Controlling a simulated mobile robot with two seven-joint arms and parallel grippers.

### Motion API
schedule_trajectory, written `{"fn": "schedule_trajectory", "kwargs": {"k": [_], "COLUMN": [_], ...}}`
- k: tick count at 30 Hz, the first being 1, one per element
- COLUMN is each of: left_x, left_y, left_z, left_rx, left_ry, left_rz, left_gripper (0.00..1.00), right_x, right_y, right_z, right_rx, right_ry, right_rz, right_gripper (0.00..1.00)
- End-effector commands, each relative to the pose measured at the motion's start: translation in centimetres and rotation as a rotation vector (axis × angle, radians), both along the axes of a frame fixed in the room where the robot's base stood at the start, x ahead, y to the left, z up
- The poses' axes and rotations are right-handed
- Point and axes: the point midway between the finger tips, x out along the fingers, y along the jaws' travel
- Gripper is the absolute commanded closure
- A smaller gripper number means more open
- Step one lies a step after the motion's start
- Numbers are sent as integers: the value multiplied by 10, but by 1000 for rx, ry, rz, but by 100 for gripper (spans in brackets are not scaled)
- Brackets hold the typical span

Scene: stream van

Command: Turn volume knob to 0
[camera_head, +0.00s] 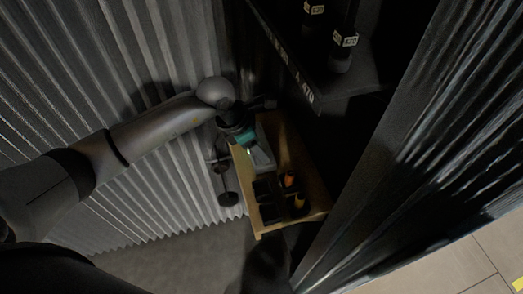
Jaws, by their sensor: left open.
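My left arm reaches in from the left, and my left gripper (246,141) is at the upper left corner of a wooden-sided box (318,212). The gripper is open, and a teal glow shows at it. Its fingertips are small and dark, so I cannot tell whether they touch anything. I cannot pick out a volume knob in this dark view. A grey slanted piece (262,157) lies just beyond the gripper, inside the box. My right gripper is not in view.
The box holds dark compartments and orange items (291,180). A dark shelf (317,92) with labelled black items (343,50) overhangs at upper right. Pleated grey curtain (165,190) hangs close behind my left arm. A dark panel (395,150) stands at right.

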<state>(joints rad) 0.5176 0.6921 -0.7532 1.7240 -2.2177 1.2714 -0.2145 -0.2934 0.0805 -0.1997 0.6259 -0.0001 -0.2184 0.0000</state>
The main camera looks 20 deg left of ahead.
Motion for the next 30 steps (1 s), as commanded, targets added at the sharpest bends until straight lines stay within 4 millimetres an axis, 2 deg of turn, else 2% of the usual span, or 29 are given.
{"fn": "schedule_trajectory", "kwargs": {"k": [6, 15, 28, 30], "left_x": [4, 4, 4, 5], "left_y": [-5, -5, -5, -5], "left_z": [-15, -17, -16, -16], "left_rx": [0, 0, 1, 0], "left_ry": [0, 0, -1, -2], "left_rz": [0, -1, -1, -1], "left_gripper": [49, 49, 98, 100], "right_x": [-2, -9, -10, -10], "right_y": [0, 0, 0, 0], "right_z": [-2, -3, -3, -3], "right_rx": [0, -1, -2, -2], "right_ry": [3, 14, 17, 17], "right_rz": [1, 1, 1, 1], "right_gripper": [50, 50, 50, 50]}}
